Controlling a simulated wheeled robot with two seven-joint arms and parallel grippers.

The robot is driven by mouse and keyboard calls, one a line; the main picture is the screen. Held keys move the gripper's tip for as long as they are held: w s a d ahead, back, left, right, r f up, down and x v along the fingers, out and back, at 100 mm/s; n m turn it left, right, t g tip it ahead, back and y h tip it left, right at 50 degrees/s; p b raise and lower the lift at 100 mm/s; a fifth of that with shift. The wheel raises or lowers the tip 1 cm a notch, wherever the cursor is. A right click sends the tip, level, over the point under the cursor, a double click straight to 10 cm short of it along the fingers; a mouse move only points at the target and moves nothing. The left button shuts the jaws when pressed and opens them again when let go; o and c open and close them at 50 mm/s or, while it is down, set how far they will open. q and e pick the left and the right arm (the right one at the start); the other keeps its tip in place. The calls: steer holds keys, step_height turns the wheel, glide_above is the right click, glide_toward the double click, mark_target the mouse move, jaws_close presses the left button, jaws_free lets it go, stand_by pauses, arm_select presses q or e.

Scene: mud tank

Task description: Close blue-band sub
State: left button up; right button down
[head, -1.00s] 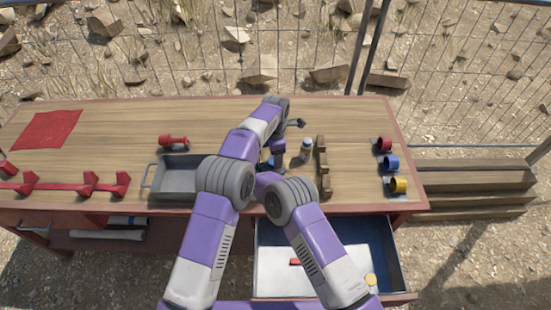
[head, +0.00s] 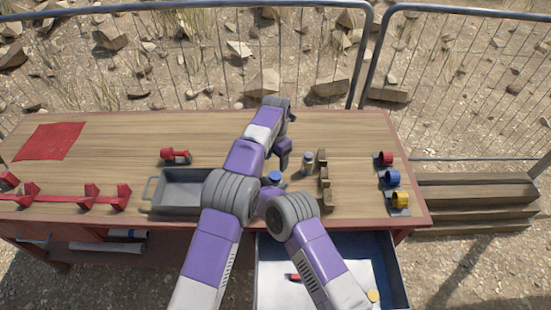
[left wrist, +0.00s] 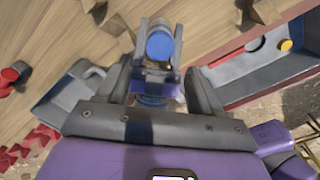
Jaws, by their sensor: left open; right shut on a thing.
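A round blue end (left wrist: 160,46), which looks like the blue-band sub, shows in the left wrist view between grey jaws. It also shows in the head view (head: 275,177) near the table's front middle. The grey jaws appear to be my right gripper (left wrist: 158,68), shut on the sub. In the head view my left gripper (head: 283,155) points down just beyond the sub. The sub's lower part is hidden.
A grey tray (head: 150,198) lies left of the arms, with a red piece (head: 175,155) behind it. A small bottle (head: 308,163) and a brown notched rack (head: 325,180) stand close on the right. Red, blue and yellow rings (head: 392,178) sit further right. A drawer (head: 395,275) is open in front.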

mark_target(276, 175)
stand_by(0.3)
arm_select(q)
steer(key=shift+f, duration=4)
steer(key=shift+c, duration=0.2)
steer(key=c, duration=1)
steer(key=m, duration=0.6)
steer(key=shift+m, duration=0.3)
steer(key=shift+c, duration=0.2)
steer(key=o, duration=1.2)
steer(key=shift+c, duration=0.2)
